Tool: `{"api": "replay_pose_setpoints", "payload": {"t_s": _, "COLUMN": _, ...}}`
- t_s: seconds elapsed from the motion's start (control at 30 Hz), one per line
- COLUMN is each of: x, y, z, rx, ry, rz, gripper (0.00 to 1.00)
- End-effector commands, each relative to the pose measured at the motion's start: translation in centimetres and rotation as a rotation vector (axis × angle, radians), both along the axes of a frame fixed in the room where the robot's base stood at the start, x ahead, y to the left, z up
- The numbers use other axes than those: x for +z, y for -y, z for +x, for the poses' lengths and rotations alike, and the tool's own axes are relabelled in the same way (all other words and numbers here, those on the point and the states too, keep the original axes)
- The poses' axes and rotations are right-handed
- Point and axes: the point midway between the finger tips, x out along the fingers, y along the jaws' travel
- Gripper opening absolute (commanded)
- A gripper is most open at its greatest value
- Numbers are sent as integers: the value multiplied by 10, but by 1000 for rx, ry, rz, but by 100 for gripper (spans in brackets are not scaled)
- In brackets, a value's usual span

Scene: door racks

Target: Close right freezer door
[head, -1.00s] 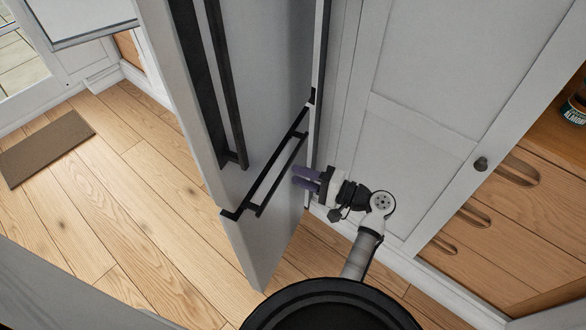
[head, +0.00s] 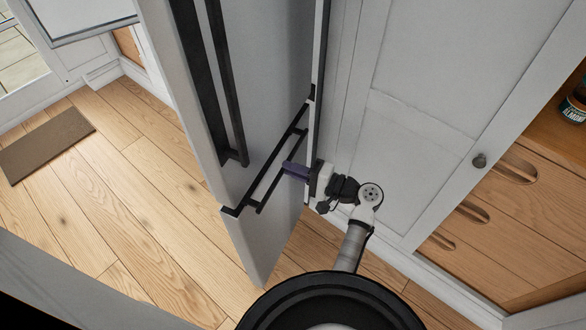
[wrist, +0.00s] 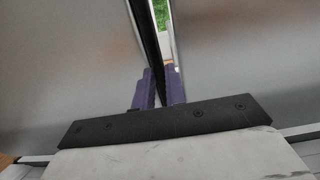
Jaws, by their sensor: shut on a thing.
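The tall light grey fridge-freezer (head: 252,55) stands in the middle of the head view. A black horizontal handle (head: 270,188) crosses it low down, slanting in the picture. I cannot tell for sure which panel is the right freezer door. My gripper (head: 290,170), with purple fingers, is at this handle from the right. In the wrist view my gripper's fingers (wrist: 160,88) lie either side of a dark narrow bar (wrist: 149,45), with grey surfaces beyond on both sides. It is shut on this bar, which looks like the handle. The exact contact is hidden.
A white panelled cupboard (head: 405,150) stands close on the right, with wooden drawers (head: 500,225) beyond it. Black vertical handles (head: 232,90) are on the fridge-freezer's left. Wooden floor (head: 130,215) is open at the left, with a brown mat (head: 45,145).

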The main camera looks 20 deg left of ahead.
Motion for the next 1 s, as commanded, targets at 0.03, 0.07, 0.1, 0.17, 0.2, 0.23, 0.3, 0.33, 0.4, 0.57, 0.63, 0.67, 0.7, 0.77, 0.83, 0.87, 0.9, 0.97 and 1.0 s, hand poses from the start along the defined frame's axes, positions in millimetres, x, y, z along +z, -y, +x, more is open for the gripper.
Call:
{"api": "replay_pose_setpoints", "payload": {"t_s": 0.03, "x": 0, "y": 0, "z": 0, "rx": 0, "ry": 0, "rz": 0, "gripper": 0}}
{"api": "replay_pose_setpoints", "payload": {"t_s": 0.07, "x": 0, "y": 0, "z": 0, "rx": 0, "ry": 0, "rz": 0, "gripper": 0}}
{"api": "replay_pose_setpoints", "payload": {"t_s": 0.1, "x": 0, "y": 0, "z": 0, "rx": -1, "ry": 0, "rz": 0, "gripper": 0}}
{"api": "replay_pose_setpoints", "payload": {"t_s": 0.17, "x": 0, "y": -3, "z": -1, "rx": -7, "ry": -1, "rz": 0, "gripper": 0}}
{"api": "replay_pose_setpoints", "payload": {"t_s": 0.2, "x": 1, "y": -6, "z": -1, "rx": -16, "ry": -1, "rz": 0, "gripper": 0}}
{"api": "replay_pose_setpoints", "payload": {"t_s": 0.23, "x": 1, "y": -10, "z": -2, "rx": -27, "ry": -2, "rz": 1, "gripper": 0}}
{"api": "replay_pose_setpoints", "payload": {"t_s": 0.3, "x": 1, "y": -20, "z": -4, "rx": -61, "ry": -4, "rz": 0, "gripper": 0}}
{"api": "replay_pose_setpoints", "payload": {"t_s": 0.33, "x": 1, "y": -25, "z": -5, "rx": -78, "ry": -4, "rz": 0, "gripper": 0}}
{"api": "replay_pose_setpoints", "payload": {"t_s": 0.4, "x": 1, "y": -36, "z": -6, "rx": -122, "ry": -4, "rz": 0, "gripper": 0}}
{"api": "replay_pose_setpoints", "payload": {"t_s": 0.57, "x": 0, "y": -59, "z": -6, "rx": -206, "ry": -2, "rz": -1, "gripper": 0}}
{"api": "replay_pose_setpoints", "payload": {"t_s": 0.63, "x": 0, "y": -65, "z": -7, "rx": -231, "ry": -1, "rz": 0, "gripper": 0}}
{"api": "replay_pose_setpoints", "payload": {"t_s": 0.67, "x": 0, "y": -67, "z": -6, "rx": -241, "ry": -1, "rz": 0, "gripper": 0}}
{"api": "replay_pose_setpoints", "payload": {"t_s": 0.7, "x": 0, "y": -69, "z": -6, "rx": -251, "ry": -1, "rz": -1, "gripper": 0}}
{"api": "replay_pose_setpoints", "payload": {"t_s": 0.77, "x": 0, "y": -71, "z": -6, "rx": -261, "ry": 0, "rz": 0, "gripper": 0}}
{"api": "replay_pose_setpoints", "payload": {"t_s": 0.83, "x": 0, "y": -71, "z": -6, "rx": -266, "ry": 0, "rz": 0, "gripper": 0}}
{"api": "replay_pose_setpoints", "payload": {"t_s": 0.87, "x": 0, "y": -71, "z": -6, "rx": -266, "ry": 0, "rz": 0, "gripper": 0}}
{"api": "replay_pose_setpoints", "payload": {"t_s": 0.9, "x": 0, "y": -71, "z": -6, "rx": -267, "ry": 0, "rz": 0, "gripper": 0}}
{"api": "replay_pose_setpoints", "payload": {"t_s": 0.97, "x": 0, "y": -71, "z": -6, "rx": -266, "ry": 1, "rz": 0, "gripper": 0}}
{"api": "replay_pose_setpoints", "payload": {"t_s": 1.0, "x": 0, "y": -71, "z": -6, "rx": -266, "ry": 1, "rz": 0, "gripper": 0}}
